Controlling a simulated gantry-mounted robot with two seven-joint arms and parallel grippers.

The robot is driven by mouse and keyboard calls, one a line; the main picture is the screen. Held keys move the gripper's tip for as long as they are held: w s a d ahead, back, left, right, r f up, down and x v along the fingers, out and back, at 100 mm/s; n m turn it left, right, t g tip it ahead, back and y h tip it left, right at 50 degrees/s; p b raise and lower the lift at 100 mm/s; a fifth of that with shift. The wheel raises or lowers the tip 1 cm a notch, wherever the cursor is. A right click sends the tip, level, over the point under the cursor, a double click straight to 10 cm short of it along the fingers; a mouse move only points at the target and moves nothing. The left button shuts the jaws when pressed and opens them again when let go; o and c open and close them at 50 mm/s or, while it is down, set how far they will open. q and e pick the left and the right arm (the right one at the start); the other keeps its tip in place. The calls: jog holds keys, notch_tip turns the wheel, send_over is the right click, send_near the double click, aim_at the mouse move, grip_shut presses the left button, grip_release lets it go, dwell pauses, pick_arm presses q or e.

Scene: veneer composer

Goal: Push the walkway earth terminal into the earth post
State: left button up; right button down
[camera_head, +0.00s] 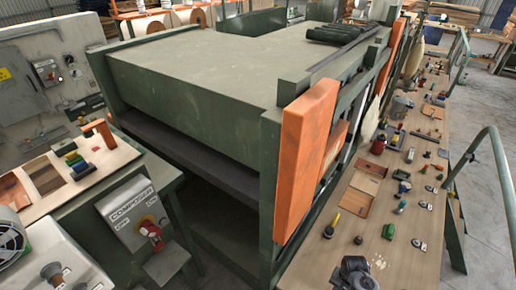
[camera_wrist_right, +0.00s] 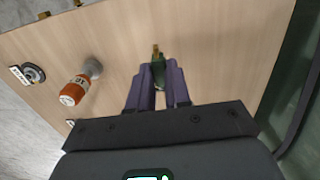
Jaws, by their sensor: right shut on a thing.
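My right gripper (camera_wrist_right: 158,88) has purple fingers and is shut on a slim green piece (camera_wrist_right: 158,72) with a brass-coloured tip, over a light wooden surface (camera_wrist_right: 200,45). The green piece looks like the earth terminal. Whether its tip touches the surface or a post is unclear. A grey round fitting (camera_wrist_right: 93,67) with an orange, white-labelled cylinder (camera_wrist_right: 75,91) is left of the fingers. A dark ring fitting (camera_wrist_right: 33,73) with a label plate is farther left. I cannot tell which fitting is the earth post. My left gripper is not in view.
In the head view, the long wooden walkway (camera_head: 350,225) on the right carries several small fittings, a yellow-handled tool (camera_head: 331,225) and an open wooden box (camera_head: 360,195). A green handrail (camera_head: 500,180) borders it on the right. The green composer machine (camera_head: 190,80) stands on its left.

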jog(key=shift+r+p, duration=0.45)
jog(key=shift+r, duration=0.4)
jog(key=shift+s+f+b, duration=0.1)
jog(key=shift+f+b, duration=0.6)
jog(key=shift+s+d+f+b, duration=0.15)
jog(key=shift+b, duration=0.2)
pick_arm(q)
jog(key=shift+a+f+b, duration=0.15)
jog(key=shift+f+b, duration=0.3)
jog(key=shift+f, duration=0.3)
pick_arm(e)
jog(key=shift+s+f+n, duration=0.2)
jog(key=shift+s+n, duration=0.2)
jog(key=shift+s, duration=0.1)
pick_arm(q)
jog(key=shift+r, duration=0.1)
pick_arm(e)
jog(key=shift+r+t, duration=0.1)
jog(key=shift+t, duration=0.2)
